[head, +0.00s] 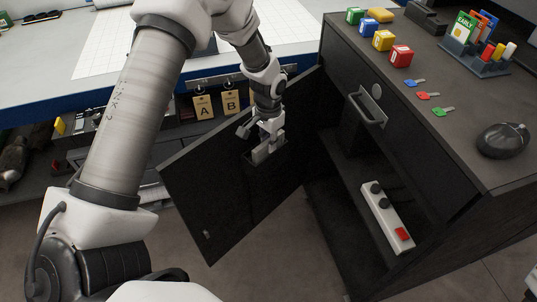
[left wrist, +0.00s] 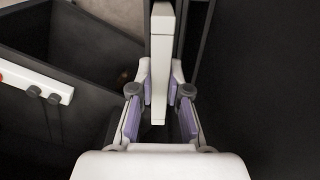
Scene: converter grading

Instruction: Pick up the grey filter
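The grey filter (head: 261,153) is a slim, light grey block standing in a dark pocket (head: 279,158) on the inner face of the open cabinet door. My left gripper (head: 268,138) points down over it from above. In the left wrist view the filter (left wrist: 160,65) runs as a narrow pale bar between the two purple-padded fingers of my left gripper (left wrist: 161,88). The fingers are close on both sides of it. I cannot tell whether the pads press on it. The filter's lower part is hidden by the pocket. My right gripper is not in view.
The open door (head: 205,190) hangs from the dark cabinet (head: 457,140). A white strip with knobs and a red button (head: 388,218) is in the cabinet. Colored cubes, keys and a mouse (head: 503,141) lie on top. Tags A and B (head: 204,107) hang under the bench behind.

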